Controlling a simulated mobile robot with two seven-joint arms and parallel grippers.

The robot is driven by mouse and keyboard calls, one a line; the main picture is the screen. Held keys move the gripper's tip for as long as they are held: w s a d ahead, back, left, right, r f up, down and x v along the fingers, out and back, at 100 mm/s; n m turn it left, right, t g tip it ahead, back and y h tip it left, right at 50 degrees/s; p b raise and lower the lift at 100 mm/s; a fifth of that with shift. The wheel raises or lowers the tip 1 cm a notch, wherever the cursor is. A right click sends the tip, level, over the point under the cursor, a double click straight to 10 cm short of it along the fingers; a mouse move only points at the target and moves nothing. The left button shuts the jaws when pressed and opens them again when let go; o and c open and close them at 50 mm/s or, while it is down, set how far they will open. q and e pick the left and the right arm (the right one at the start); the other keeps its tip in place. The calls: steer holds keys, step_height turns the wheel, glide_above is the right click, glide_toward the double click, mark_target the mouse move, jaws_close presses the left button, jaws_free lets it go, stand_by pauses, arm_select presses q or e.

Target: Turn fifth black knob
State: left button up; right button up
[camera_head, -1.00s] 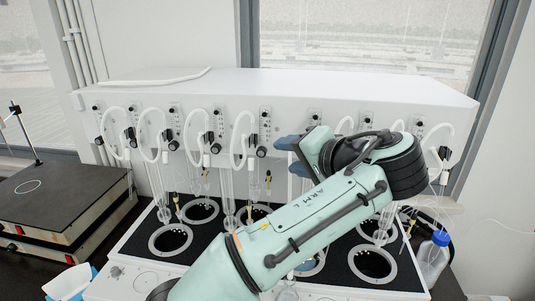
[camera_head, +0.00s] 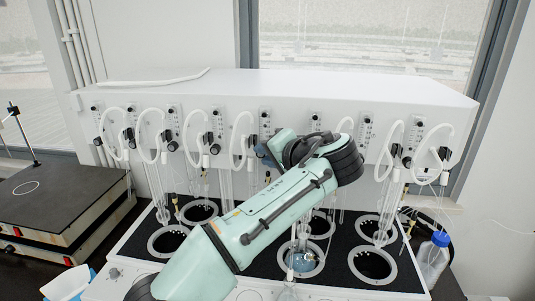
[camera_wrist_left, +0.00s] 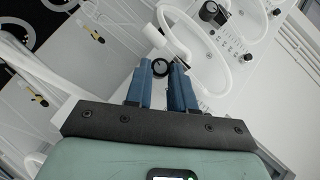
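My left gripper (camera_head: 266,152) is at the front panel of the white distiller (camera_head: 290,90), with its blue fingers partly hidden by my arm. In the left wrist view my left gripper (camera_wrist_left: 160,68) is open, with a gap between the two blue fingers. A round black knob (camera_wrist_left: 161,68) shows in that gap, near the fingertips; I cannot tell whether they touch it. Other black knobs sit in a row along the panel, such as one at left (camera_head: 173,145) and one at right (camera_head: 407,162). My right gripper is not in view.
White looped hoses (camera_head: 152,112) hang in front of the panel. Glass tubes and round wells (camera_head: 170,240) stand below. A plastic bottle with a blue cap (camera_head: 436,258) is at the right. Black hotplates (camera_head: 55,195) are at the left.

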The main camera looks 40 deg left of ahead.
arm_select(q)
jaws_close()
steer(key=shift+r+n+h, duration=0.1)
steer(key=shift+n+h, duration=0.2)
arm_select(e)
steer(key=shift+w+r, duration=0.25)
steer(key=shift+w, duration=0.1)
arm_select(q)
steer(key=o, duration=0.8)
jaws_free()
steer(key=p+v, duration=0.1)
steer(key=v, duration=1.2)
steer(key=shift+s+d+r, duration=0.1)
steer(key=shift+s, duration=0.1)
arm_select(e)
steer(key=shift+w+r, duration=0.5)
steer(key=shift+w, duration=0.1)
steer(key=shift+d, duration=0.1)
